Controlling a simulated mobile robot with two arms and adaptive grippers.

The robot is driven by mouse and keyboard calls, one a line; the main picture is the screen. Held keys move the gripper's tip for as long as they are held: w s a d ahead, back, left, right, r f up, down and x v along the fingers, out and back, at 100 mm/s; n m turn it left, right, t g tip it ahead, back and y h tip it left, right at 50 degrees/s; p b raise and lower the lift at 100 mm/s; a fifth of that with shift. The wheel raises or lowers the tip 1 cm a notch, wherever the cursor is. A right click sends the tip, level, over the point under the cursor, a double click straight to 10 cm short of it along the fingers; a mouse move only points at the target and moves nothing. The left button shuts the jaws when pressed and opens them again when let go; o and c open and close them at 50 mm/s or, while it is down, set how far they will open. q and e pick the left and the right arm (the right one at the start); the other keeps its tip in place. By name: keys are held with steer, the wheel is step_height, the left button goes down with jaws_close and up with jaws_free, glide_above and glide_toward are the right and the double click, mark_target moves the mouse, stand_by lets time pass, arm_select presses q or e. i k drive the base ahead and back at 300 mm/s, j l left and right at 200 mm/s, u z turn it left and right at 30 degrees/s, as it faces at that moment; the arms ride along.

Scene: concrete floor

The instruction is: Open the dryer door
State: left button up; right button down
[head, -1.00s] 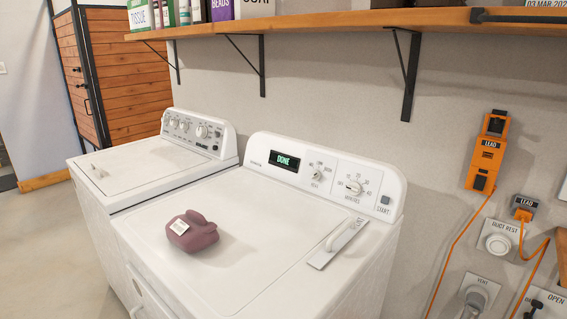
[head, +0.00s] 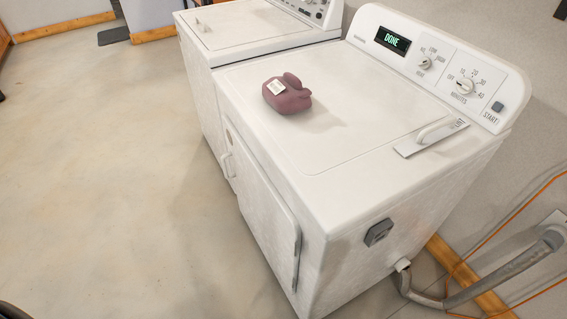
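The white dryer (head: 340,130) stands at the centre right of the head view, its panel display reading DONE. Its door (head: 262,205) is on the front face and looks shut, seen at a steep angle. A pale handle (head: 227,166) shows at the door's left edge, and what looks like a grey hinge or catch (head: 297,258) at its right edge. Neither of my grippers shows in the head view.
A mauve lumpy object (head: 290,97) with a tag lies on the dryer top. A white washer (head: 240,30) stands close beside it at the back left. A vent pipe (head: 500,275) and an orange cable (head: 510,228) run at the right. The concrete floor (head: 110,170) in front is clear.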

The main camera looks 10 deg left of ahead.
mark_target(278, 229)
steer(key=i+j+z, duration=0.15)
steer(key=j, duration=0.75)
steer(key=i+j+z, duration=0.2)
steer(key=j, duration=0.7)
steer(key=k, duration=0.1)
